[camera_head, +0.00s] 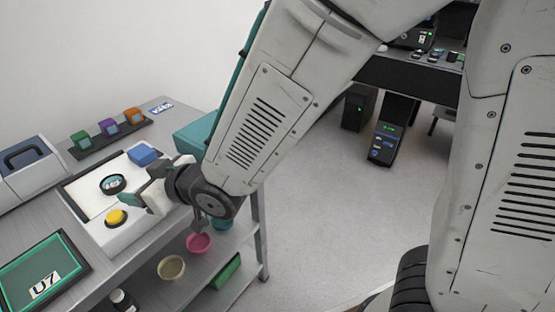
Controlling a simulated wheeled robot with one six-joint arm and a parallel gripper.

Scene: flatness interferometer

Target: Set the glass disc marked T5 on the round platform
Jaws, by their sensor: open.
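A small round disc (113,184) with a dark rim and a pale label lies on the white top of an instrument (92,197) on the bench. The label is too small to read for sure, so I cannot tell whether it is T5. The round platform is not clearly distinct from the disc; if it is under it, it is hidden. My gripper (137,190) is open, just right of the disc, over the instrument's top. I see nothing held between its fingers, and it looks apart from the disc.
A dark tray marked U7 (70,259) lies at front left. Coloured cubes (108,127) stand on a rack behind. Bowls (171,267) are on the lower shelf.

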